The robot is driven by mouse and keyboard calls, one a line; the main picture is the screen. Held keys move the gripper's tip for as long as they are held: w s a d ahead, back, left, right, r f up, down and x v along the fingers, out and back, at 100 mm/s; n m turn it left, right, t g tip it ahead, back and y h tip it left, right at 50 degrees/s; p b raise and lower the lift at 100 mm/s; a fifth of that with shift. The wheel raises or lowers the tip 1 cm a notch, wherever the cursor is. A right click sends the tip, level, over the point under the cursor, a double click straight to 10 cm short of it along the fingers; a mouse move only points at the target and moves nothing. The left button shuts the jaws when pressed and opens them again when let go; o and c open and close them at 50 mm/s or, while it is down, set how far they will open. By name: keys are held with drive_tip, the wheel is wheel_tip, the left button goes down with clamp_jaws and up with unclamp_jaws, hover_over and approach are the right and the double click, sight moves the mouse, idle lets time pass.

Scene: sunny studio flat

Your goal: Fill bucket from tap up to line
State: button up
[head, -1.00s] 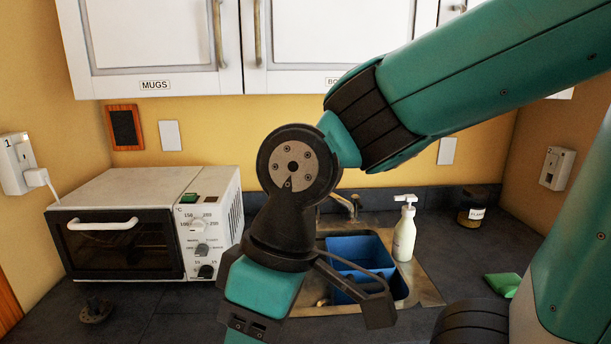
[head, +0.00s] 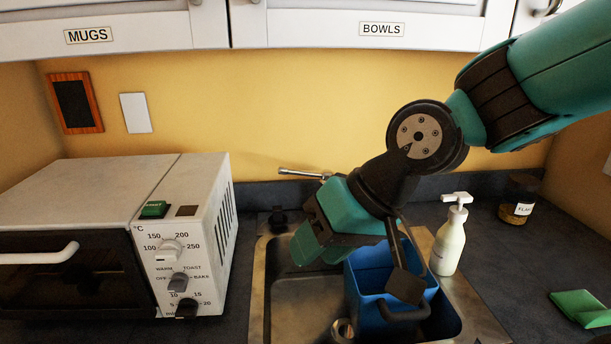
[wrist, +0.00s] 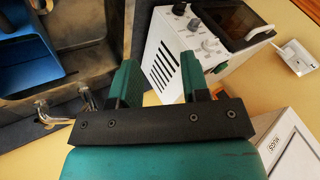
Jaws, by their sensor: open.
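The blue bucket (head: 362,315) stands in the sink, partly hidden by my arm; it also shows at the left edge of the wrist view (wrist: 25,55). I cannot make out a fill line or any water. The tap's metal lever (head: 300,173) sticks out left behind my gripper, and the rest of the tap is mostly hidden. Metal tap parts (wrist: 88,98) show left of the jaws in the wrist view. My gripper (head: 308,248) is open and empty above the sink's left part, left of the bucket; its jaws (wrist: 160,78) are apart.
The steel sink (head: 258,300) is set in a dark counter. A white toaster oven (head: 190,240) stands to its left. A soap bottle (head: 449,242), a jar (head: 517,205) and a green sponge (head: 583,307) are on the right. Cupboards (head: 330,25) hang above.

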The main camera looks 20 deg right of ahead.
drive_tip(key=w+f+m+t+y+b, duration=0.1)
drive_tip(key=w+f+m+t+b, duration=0.5)
drive_tip(key=w, duration=0.6)
drive_tip(key=m+t+h+b, duration=0.45)
drive_tip(key=m+t, duration=0.45)
drive_tip(key=m, duration=0.6)
approach(296, 174)
drive_tip(key=shift+y, duration=0.45)
drive_tip(key=p+x, duration=0.2)
drive_tip(key=x, duration=0.4)
drive_tip(key=p+x, duration=0.3)
drive_tip(key=x, duration=0.3)
drive_tip(key=shift+w+d, duration=0.2)
drive_tip(key=shift+w, duration=0.15)
clamp_jaws()
